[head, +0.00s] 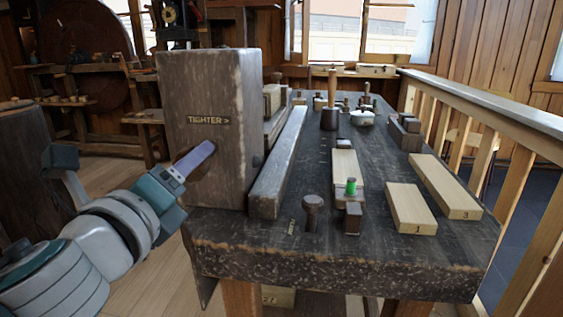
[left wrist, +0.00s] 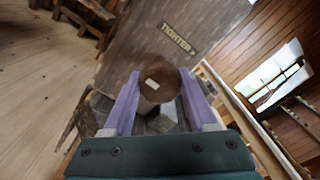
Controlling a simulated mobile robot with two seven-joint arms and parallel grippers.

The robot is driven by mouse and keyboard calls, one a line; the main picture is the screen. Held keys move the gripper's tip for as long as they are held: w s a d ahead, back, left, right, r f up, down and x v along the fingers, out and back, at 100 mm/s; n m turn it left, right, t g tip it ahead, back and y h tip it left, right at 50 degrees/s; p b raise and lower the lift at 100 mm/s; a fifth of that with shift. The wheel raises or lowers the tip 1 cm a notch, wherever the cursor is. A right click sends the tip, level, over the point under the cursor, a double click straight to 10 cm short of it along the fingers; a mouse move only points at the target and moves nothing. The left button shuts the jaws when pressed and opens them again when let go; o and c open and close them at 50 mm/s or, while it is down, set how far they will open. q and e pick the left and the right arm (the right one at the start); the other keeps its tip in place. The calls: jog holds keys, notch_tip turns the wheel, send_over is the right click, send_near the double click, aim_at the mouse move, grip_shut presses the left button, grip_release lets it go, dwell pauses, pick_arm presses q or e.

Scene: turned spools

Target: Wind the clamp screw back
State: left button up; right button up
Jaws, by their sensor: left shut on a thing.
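The clamp screw's round dark wooden end (left wrist: 158,85), with a small pale mark on its face, sits between the two purple fingers of my left gripper (left wrist: 160,75). The fingers are shut on its sides. In the head view my left gripper (head: 203,152) reaches up from the lower left to the face of the big wooden block (head: 225,90). The screw's end (head: 185,160) shows there only partly, behind the fingers. The block is lettered "TIGHTER >", and this lettering also shows on the block in the left wrist view (left wrist: 150,45). My right gripper is not in view.
The dark bench (head: 340,262) carries a long grey beam (head: 278,165), pale numbered blocks (head: 410,208), a green-topped piece (head: 351,187) and wooden pegs (head: 312,212). A wooden railing (head: 490,110) runs along the right. Open floor lies left of the bench.

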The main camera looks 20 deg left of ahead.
pick_arm(q)
jog(key=n, duration=0.4)
jog(key=shift+f, duration=0.1)
jog(key=n, duration=0.3)
jog(key=shift+s+a+f+n, duration=0.1)
jog(key=shift+n, duration=0.2)
jog(key=n, duration=0.3)
jog(key=shift+n+p, duration=0.3)
jog(key=shift+p, duration=0.05)
jog(key=n+p, duration=0.1)
jog(key=n, duration=0.2)
jog(key=shift+f+n, duration=0.1)
jog(key=shift+n, duration=0.2)
jog(key=n+p, duration=0.1)
jog(key=n, duration=0.3)
jog(key=shift+n+p, duration=0.3)
jog(key=shift+p, duration=0.05)
jog(key=n+p, duration=0.1)
jog(key=n, duration=0.3)
jog(key=shift+p, duration=0.3)
jog(key=n+p, duration=0.1)
jog(key=n, duration=0.3)
jog(key=shift+n, duration=0.4)
jog(key=shift+d+n+p, duration=0.2)
jog(key=shift+n+p, duration=0.3)
jog(key=shift+n, duration=1.4)
